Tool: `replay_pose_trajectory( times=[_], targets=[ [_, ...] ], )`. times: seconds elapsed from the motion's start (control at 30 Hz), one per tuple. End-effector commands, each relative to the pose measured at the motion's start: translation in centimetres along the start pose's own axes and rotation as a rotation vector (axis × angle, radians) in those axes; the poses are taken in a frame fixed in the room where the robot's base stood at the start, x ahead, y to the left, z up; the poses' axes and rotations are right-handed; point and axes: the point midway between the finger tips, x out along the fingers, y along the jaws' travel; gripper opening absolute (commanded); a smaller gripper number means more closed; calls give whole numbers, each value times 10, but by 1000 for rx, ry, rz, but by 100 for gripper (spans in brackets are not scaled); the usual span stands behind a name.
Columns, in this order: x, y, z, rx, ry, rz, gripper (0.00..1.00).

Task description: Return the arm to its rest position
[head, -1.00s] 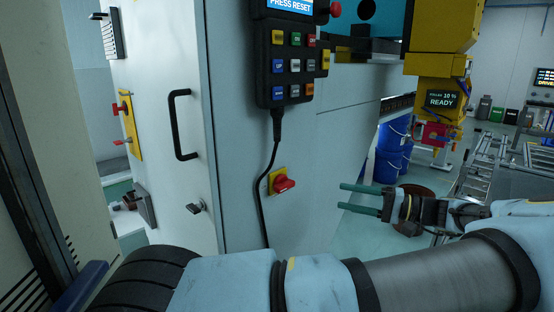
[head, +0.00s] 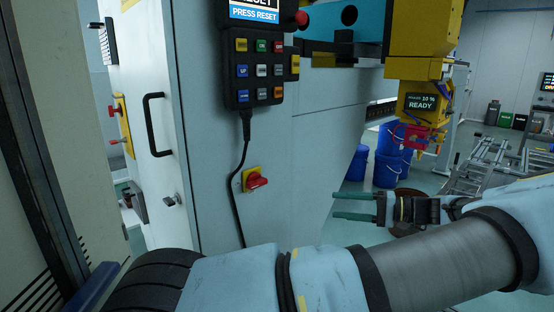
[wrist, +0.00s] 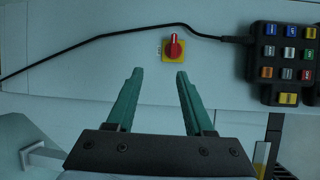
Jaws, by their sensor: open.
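My gripper (head: 335,205) is open and empty in the head view, its two green fingers pointing left toward the pale cabinet front. It is to the right of the red rotary switch on its yellow plate (head: 255,180) and apart from it. In the wrist view my gripper (wrist: 156,75) shows its two fingers spread with nothing between them. The red switch (wrist: 174,48) is beyond the fingertips there. My arm stretches across the lower part of the head view, bent back at the right.
A black button pendant (head: 262,75) hangs on the cabinet (head: 300,150), its cable running down. A black door handle (head: 155,125) is at left. A yellow machine head (head: 418,70) reads READY. Blue drums (head: 390,165) stand behind my gripper.

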Motion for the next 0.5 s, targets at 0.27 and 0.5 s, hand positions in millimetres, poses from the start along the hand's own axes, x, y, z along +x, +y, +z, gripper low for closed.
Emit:
replay_pose_trajectory(
  times=[0.27, 0.5],
  targets=[
    [64, 14, 10, 82, -115, 192, 52],
    [128, 36, 39, 151, -235, 489, 52]
  ],
)
